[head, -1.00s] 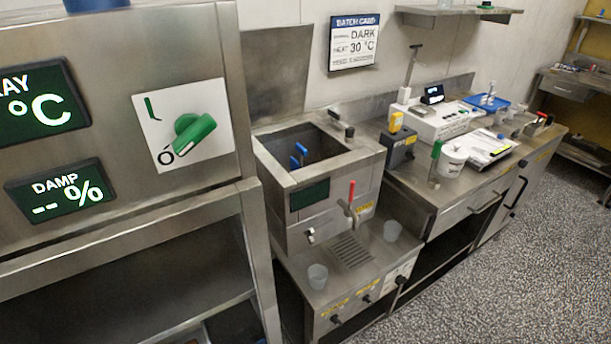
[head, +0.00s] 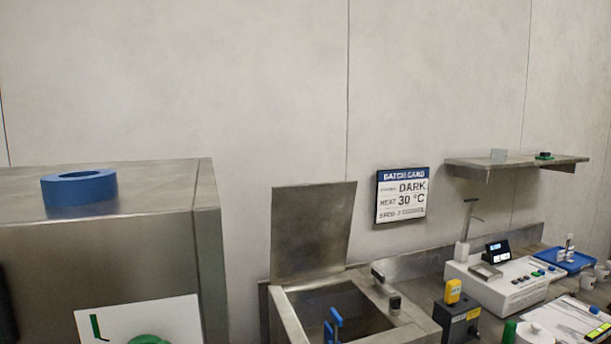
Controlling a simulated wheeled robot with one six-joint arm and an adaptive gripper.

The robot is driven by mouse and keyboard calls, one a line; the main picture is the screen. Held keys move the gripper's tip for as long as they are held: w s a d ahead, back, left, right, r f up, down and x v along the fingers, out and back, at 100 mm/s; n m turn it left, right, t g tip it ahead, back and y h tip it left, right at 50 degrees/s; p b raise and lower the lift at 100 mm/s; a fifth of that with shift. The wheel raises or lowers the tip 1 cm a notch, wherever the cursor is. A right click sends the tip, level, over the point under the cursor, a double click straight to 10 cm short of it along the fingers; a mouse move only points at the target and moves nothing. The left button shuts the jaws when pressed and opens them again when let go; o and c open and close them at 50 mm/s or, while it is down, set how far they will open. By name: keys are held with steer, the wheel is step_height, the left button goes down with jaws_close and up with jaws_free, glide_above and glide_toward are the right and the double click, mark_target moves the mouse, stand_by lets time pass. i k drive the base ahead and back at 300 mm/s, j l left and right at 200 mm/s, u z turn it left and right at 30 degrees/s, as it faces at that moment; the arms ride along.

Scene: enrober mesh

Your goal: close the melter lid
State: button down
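The melter (head: 299,324) is a steel box with an open top at the lower middle of the head view. Its lid (head: 312,230) is a flat steel panel standing upright at the back edge, so the melter is open. Blue handles (head: 333,324) stick up inside the opening. The lower part of the melter is cut off by the frame. My gripper is not in view.
A tall steel cabinet (head: 120,240) with a blue tape roll (head: 80,187) on top stands left of the melter. To the right, a counter holds a yellow-topped device (head: 456,312) and a white instrument (head: 505,286). A wall shelf (head: 515,165) and batch card (head: 402,196) are behind.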

mark_target(311, 227)
steer(key=i+l+u, duration=0.35)
steer(key=l, duration=0.2)
steer(key=i+l+u, duration=0.15)
steer(key=l, duration=0.2)
steer(key=i+l+u, duration=0.15)
steer(key=l, duration=0.15)
